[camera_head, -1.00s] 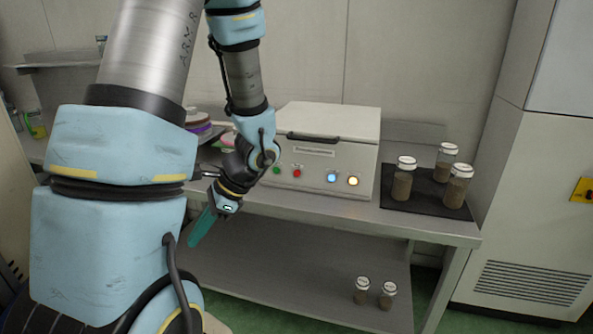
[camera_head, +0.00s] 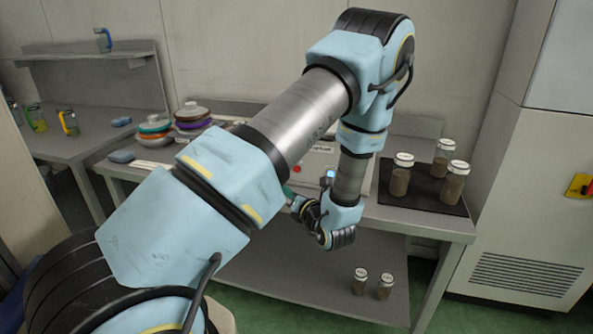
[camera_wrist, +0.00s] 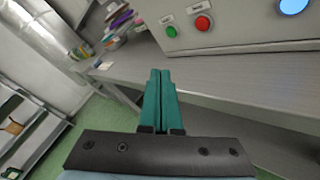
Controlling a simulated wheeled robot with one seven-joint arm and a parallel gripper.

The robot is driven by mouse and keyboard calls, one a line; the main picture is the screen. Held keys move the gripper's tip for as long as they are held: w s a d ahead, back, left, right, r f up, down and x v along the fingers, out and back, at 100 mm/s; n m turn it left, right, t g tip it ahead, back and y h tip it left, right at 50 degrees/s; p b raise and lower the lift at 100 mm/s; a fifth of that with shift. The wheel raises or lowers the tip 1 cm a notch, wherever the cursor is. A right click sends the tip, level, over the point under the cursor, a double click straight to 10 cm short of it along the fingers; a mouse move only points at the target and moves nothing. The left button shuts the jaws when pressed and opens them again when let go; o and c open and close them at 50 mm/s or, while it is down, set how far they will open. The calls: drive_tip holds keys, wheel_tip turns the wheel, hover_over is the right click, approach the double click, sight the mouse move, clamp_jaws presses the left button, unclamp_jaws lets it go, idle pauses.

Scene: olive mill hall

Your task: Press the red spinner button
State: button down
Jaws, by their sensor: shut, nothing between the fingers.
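The red button (camera_head: 297,169) is on the front of the pale spinner box (camera_wrist: 245,25), which stands on the grey bench. In the wrist view the red button (camera_wrist: 203,23) sits right of a green button (camera_wrist: 171,31), near the top. My gripper (camera_wrist: 160,72) is shut and empty, with its teal fingers together. In that picture its tips lie below and left of the red button, over the bench edge, apart from the button. In the head view my arm covers much of the box and most of my gripper (camera_head: 289,191).
A blue lit button (camera_head: 331,173) is right of the red one. Several jars with white lids stand on a dark mat (camera_head: 428,197) at the bench's right. Two jars (camera_head: 371,286) stand on the lower shelf. Stacked lidded dishes (camera_head: 190,118) are at the left. A tall cabinet (camera_head: 530,150) stands at right.

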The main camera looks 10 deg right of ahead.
drive_tip(key=shift+w+d+b, duration=0.2)
drive_tip(key=shift+w+d, duration=0.5)
drive_tip(key=shift+w, duration=0.6)
drive_tip(key=shift+w+d+b, duration=0.15)
drive_tip(key=shift+w+d, duration=0.5)
drive_tip(key=shift+w, duration=0.6)
drive_tip(key=shift+w+d+b, duration=0.2)
drive_tip(key=shift+w+d, duration=0.5)
drive_tip(key=shift+w, duration=0.6)
drive_tip(key=shift+w, duration=0.1)
drive_tip(key=shift+w+d, duration=0.2)
drive_tip(key=shift+w, duration=0.1)
drive_tip(key=shift+w+d, duration=0.2)
drive_tip(key=shift+w, duration=0.1)
drive_tip(key=shift+s+a, duration=0.4)
drive_tip(key=shift+s, duration=0.3)
